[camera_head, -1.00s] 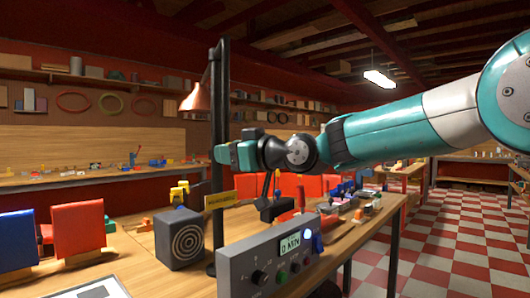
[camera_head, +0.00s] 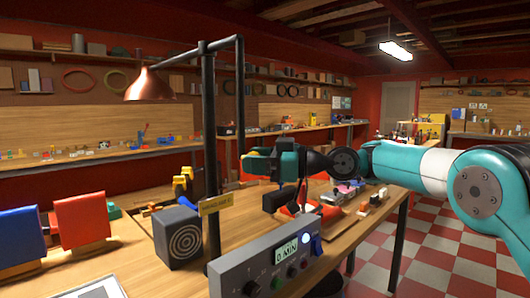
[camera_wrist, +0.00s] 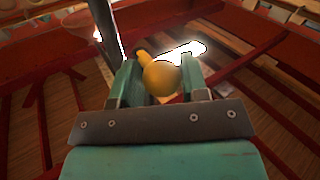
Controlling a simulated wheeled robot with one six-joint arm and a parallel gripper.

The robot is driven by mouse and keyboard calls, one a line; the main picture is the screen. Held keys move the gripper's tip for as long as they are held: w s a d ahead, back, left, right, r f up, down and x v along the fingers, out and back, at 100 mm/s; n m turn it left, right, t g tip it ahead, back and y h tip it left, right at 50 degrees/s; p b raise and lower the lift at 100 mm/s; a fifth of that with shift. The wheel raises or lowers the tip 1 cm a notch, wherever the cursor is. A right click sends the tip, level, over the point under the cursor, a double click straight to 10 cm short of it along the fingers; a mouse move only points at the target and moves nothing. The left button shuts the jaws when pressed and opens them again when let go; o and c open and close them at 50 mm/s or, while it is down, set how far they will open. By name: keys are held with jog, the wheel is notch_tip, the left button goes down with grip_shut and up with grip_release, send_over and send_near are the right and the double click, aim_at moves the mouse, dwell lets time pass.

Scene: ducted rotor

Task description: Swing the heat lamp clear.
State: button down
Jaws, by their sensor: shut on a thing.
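The heat lamp has a copper cone shade (camera_head: 149,86) at the left end of a dark arm. The arm crosses the top of an upright dark post (camera_head: 209,150), and a thin dark rod (camera_head: 240,105) hangs from its right end. My gripper (camera_head: 262,160) is at the lower part of this rod, right of the post. In the wrist view, a yellow round knob (camera_wrist: 162,78) sits between the two fingers, and my gripper (camera_wrist: 160,85) is shut on it. A dark bar (camera_wrist: 103,30) runs up beside the left finger.
A grey control box (camera_head: 265,270) with dials and a display stands at the bench front. A dark speaker-like cube (camera_head: 178,237) is left of the post. Red (camera_head: 82,220) and blue (camera_head: 22,237) blocks stand farther left. Small parts lie behind my gripper.

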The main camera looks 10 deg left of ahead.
jog(key=shift+a+r, duration=0.1)
jog(key=shift+a, duration=0.05)
jog(key=c, duration=0.9)
grip_release()
jog(key=shift+c, duration=0.2)
jog(key=shift+o, duration=1.2)
jog(key=shift+a, duration=0.2)
jog(key=shift+d, duration=0.1)
jog(key=shift+d, duration=0.15)
